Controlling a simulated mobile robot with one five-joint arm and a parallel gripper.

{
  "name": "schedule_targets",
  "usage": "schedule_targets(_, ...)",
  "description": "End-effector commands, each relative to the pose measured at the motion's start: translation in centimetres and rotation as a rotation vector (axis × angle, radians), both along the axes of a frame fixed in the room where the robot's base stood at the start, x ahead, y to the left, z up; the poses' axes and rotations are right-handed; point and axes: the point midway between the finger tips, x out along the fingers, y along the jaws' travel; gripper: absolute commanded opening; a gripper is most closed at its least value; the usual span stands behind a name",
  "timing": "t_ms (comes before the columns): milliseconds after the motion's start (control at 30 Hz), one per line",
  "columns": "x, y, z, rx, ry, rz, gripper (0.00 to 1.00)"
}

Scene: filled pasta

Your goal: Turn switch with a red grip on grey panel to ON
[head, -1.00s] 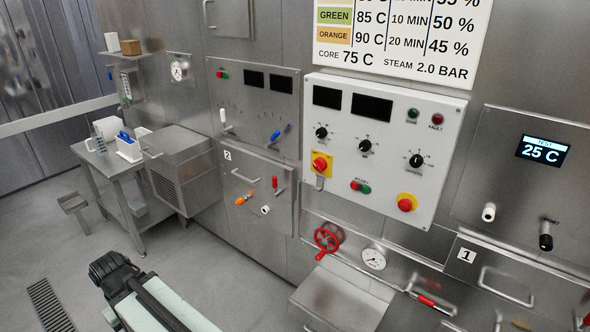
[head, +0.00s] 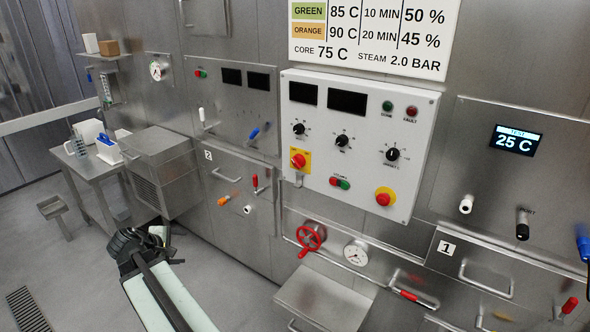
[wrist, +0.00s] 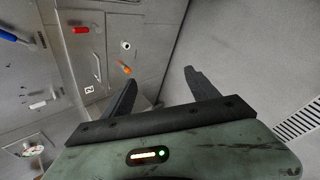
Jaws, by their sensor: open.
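A red-grip rotary switch (head: 298,159) sits on a yellow plate at the lower left of the light grey-white panel (head: 358,165) in the head view. A small metal hasp hangs just below it. The lettering around the switch is too small to read. My gripper (head: 143,243) is low at the left in the head view, well below and left of the switch and apart from it. In the wrist view my gripper (wrist: 160,88) has its two dark fingers spread with nothing between them. The switch is not seen in the wrist view.
The same panel carries a red mushroom button (head: 384,198) and black knobs (head: 342,140). A red handwheel (head: 311,237) and gauge (head: 356,253) are below, above a steel ledge (head: 325,296). A steel table (head: 85,165) stands left. Floor around my gripper is clear.

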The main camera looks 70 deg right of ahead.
Motion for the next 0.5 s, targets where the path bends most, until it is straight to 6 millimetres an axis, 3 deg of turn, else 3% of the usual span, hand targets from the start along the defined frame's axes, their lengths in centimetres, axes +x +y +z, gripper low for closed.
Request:
schedule_targets(33, -2.9, -6.7, 1.3, -0.127, 0.091, 0.017, 0.69)
schedule_targets(100, -7.5, -14.8, 4.4, -0.308, 0.28, 0.067, 0.69)
schedule_targets(200, -14.2, -23.3, 8.7, -0.492, 0.587, 0.127, 0.69)
schedule_targets(333, -20.4, -29.1, 12.4, -0.603, 0.917, 0.182, 0.69)
schedule_targets(400, -22.3, -30.6, 13.5, -0.625, 1.028, 0.201, 0.69)
schedule_targets(500, -23.5, -31.4, 14.2, -0.637, 1.103, 0.215, 0.69)
